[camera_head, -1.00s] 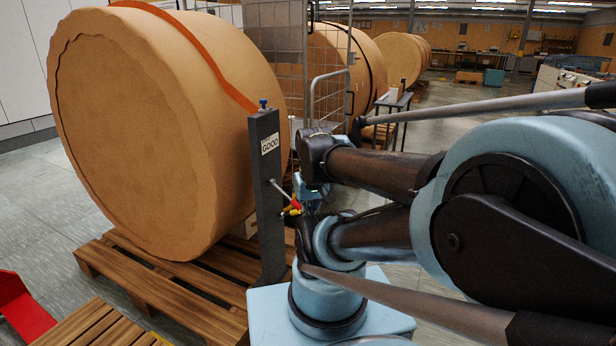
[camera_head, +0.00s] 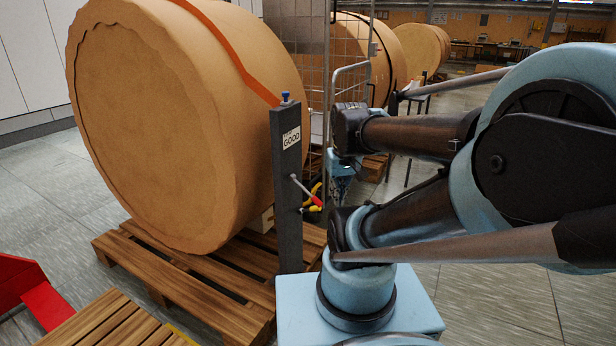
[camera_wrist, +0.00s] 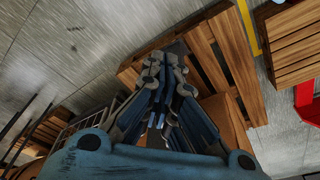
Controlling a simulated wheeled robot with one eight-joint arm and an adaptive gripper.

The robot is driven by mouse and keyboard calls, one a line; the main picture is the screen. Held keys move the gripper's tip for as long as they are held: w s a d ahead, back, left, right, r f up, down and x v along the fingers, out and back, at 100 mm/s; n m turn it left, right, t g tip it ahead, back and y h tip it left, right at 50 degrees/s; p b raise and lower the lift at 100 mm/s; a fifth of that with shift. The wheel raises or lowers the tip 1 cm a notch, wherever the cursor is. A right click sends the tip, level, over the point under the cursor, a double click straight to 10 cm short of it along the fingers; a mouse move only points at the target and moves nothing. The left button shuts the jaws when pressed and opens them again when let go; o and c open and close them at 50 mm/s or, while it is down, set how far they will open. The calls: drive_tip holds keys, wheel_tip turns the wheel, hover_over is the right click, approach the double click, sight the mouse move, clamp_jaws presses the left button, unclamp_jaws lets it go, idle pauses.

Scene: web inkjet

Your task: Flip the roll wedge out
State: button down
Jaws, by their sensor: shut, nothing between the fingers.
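A large brown paper roll (camera_head: 150,130) with an orange strap lies on its side on a wooden pallet (camera_head: 130,250). A pale wooden block (camera_head: 266,219), possibly the roll wedge, shows partly at the roll's lower right, behind a dark grey post (camera_head: 288,200). The post hides part of it. My gripper (camera_wrist: 172,62) in the wrist view has its fingers together and empty, over the pallet edge (camera_wrist: 235,65). A brown surface beside the fingers may be the roll. In the head view the fingers are not clear, behind my arm and the post.
The post has a GOOD sign and a thin rod with a red end (camera_head: 306,192) beside yellow parts. A wire mesh cage (camera_head: 300,60) and more rolls (camera_head: 415,48) stand behind. A red object (camera_head: 35,295) and another pallet (camera_head: 110,325) are at front left. Floor right is open.

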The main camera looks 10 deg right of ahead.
drive_tip(key=w+a+r+n+y, duration=0.1)
drive_tip(key=w+r+n, duration=0.15)
drive_tip(key=w, duration=0.95)
drive_tip(key=w+r+n, duration=0.2)
drive_tip(key=w+n, duration=0.1)
drive_tip(key=w, duration=0.9)
drive_tip(key=w+f+n, duration=0.1)
drive_tip(key=w+f, duration=0.3)
drive_tip(key=w, duration=0.4)
drive_tip(key=w+a+f+n+y, duration=0.1)
drive_tip(key=w+f, duration=0.3)
drive_tip(key=w, duration=0.4)
drive_tip(key=w+a+f+n+y, duration=0.1)
drive_tip(key=w+f+n, duration=0.1)
drive_tip(key=w+f, duration=0.3)
drive_tip(key=w, duration=0.4)
drive_tip(key=shift+a, duration=0.15)
